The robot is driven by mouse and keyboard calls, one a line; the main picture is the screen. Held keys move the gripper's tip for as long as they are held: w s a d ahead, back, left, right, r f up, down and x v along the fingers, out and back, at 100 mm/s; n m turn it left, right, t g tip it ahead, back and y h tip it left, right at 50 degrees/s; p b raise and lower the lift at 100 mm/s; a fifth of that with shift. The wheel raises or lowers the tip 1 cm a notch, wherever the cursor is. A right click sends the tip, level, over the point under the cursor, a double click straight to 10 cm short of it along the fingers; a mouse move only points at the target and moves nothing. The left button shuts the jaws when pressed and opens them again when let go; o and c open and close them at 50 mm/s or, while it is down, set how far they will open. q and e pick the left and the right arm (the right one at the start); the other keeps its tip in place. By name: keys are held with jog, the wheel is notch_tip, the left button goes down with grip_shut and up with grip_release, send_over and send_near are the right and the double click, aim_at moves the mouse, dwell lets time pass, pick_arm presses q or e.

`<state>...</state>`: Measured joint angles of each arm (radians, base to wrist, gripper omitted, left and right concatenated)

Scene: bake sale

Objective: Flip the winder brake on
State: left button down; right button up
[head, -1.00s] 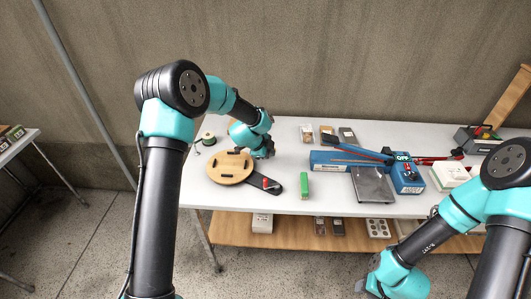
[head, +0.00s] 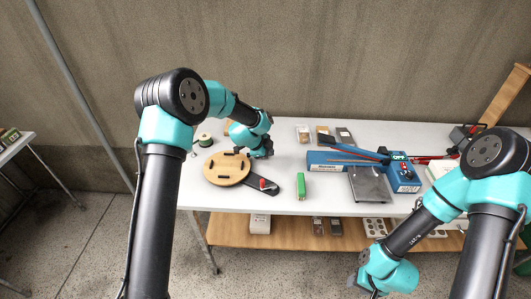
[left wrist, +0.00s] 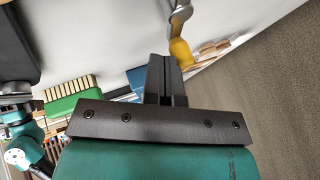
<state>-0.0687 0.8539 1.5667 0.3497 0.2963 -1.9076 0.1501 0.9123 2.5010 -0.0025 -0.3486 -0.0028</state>
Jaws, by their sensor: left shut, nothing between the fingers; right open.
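The winder is a round wooden disc (head: 226,175) with dark pegs, at the left of the white table in the head view. A black base arm (head: 259,189) sticks out from under it to the lower right and carries a small red-tipped lever (head: 264,184), which I take to be the brake. Its exact setting is too small to tell. My left gripper (head: 264,153) is beyond the disc's right edge, apart from the lever. Its fingers (left wrist: 166,78) are shut and empty in the left wrist view. My right gripper (head: 359,284) is open, low in front of the table.
A green block (head: 300,186) stands right of the winder. A blue sealer (head: 404,176) with a metal plate is further right. Small packets (head: 323,135) lie at the back. A yellow and metal piece (left wrist: 182,50) shows near my left fingers. The table's front middle is clear.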

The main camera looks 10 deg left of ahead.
pick_arm(q)
jog(key=shift+w+d, duration=0.15)
jog(key=shift+w, duration=0.15)
jog(key=shift+s, duration=0.1)
jog(key=shift+s+a, duration=0.5)
jog(key=shift+a, duration=0.15)
jog(key=shift+s+d, duration=0.25)
jog(key=shift+s, duration=0.2)
jog(key=s, duration=0.3)
jog(key=shift+s+d+r, duration=0.15)
jog(key=shift+d+r, duration=0.15)
jog(key=shift+d, duration=0.1)
jog(key=s+a+r, duration=0.2)
jog(key=s+r, duration=0.3)
jog(key=r, duration=0.2)
jog(key=shift+r, duration=0.25)
jog(key=shift+s, duration=0.1)
